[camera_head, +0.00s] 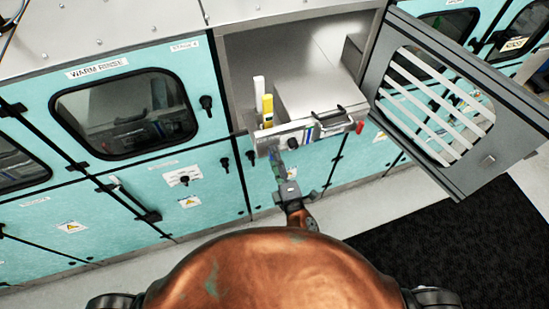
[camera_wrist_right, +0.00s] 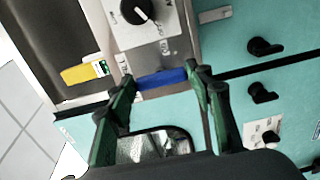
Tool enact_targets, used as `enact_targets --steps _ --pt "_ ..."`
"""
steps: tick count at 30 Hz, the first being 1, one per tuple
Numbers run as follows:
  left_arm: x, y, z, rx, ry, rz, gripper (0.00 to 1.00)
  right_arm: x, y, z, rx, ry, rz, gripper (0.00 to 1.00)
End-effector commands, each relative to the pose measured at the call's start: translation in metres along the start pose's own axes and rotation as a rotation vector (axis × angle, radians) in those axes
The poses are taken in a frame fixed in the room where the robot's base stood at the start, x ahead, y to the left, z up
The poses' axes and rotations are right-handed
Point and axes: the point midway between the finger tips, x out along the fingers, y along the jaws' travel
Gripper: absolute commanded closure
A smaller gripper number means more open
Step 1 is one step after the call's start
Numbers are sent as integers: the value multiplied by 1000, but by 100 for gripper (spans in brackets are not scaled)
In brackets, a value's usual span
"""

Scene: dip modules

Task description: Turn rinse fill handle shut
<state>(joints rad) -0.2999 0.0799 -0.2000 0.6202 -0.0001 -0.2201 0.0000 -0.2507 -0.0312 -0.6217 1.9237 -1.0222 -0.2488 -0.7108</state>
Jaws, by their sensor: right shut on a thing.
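In the right wrist view a blue handle (camera_wrist_right: 162,79) lies crosswise below a panel with a black knob (camera_wrist_right: 137,11). I take it to be the rinse fill handle, though its label is not readable. My right gripper (camera_wrist_right: 160,82) has its green and black fingers at the two ends of the blue handle, shut on it. In the head view my right gripper (camera_head: 276,160) is at the front of the open bay, below the left end of its front panel. My left gripper is out of view.
The open bay's grey door (camera_head: 462,170) swings out to the right, with a slatted window. Yellow and white bottles (camera_head: 267,108) stand in the bay's left. A red handle (camera_head: 360,127) sits at the panel's right end. Teal cabinets (camera_head: 130,100) continue left; a black mat (camera_head: 460,250) covers the floor.

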Motion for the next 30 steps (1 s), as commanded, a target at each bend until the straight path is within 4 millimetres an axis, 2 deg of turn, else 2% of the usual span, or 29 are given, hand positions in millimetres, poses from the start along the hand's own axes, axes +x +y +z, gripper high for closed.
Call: enact_targets --steps 8,9,16,26,30 --pt "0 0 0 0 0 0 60 0 -1 0 5 1 -3 77" --pt "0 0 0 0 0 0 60 0 -1 0 5 1 -3 52" --pt "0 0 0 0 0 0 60 0 -1 0 3 0 -2 36" --pt "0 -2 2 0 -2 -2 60 -2 0 0 2 0 -1 35" --pt "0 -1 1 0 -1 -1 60 -16 -1 0 2 -1 -2 35"
